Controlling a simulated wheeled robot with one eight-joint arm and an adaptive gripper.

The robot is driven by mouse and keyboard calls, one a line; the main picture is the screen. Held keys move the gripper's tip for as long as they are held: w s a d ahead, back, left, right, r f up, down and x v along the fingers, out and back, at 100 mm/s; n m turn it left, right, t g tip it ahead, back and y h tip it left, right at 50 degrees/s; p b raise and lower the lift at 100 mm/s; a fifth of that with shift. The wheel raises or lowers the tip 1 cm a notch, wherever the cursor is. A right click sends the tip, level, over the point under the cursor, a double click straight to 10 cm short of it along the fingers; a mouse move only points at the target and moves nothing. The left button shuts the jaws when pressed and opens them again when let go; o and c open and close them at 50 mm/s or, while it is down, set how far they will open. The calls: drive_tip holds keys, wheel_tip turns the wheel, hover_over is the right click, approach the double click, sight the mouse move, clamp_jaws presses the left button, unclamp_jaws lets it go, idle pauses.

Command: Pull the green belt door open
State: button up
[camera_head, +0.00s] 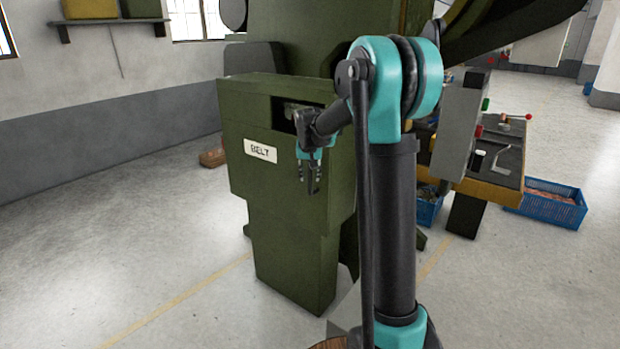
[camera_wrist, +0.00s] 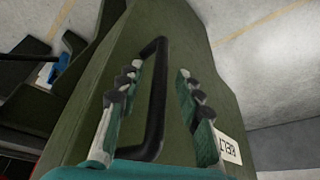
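The green belt door (camera_head: 262,190) is the front of a green box with a white "BELT" label, and it stands upright. The door also fills the middle of the wrist view (camera_wrist: 205,55). Its black bar handle (camera_wrist: 157,100) shows in the wrist view; in the head view my gripper and arm hide it. My gripper (camera_head: 311,180) is in front of the door's right part, fingers pointing down. In the wrist view my gripper (camera_wrist: 157,80) is open, with one finger on each side of the handle. I see gaps on both sides; how deep the handle sits between the fingers is unclear.
A dark recess (camera_head: 290,112) shows at the top of the green box. To the right stands a workbench (camera_head: 492,160) with levers, and a blue crate (camera_head: 548,204) sits on the floor.

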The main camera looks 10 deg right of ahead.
drive_tip(key=shift+w+d+f, duration=0.1)
drive_tip(key=shift+w+f, duration=0.15)
drive_tip(key=shift+f, duration=0.45)
drive_tip(key=shift+c, duration=0.5)
clamp_jaws()
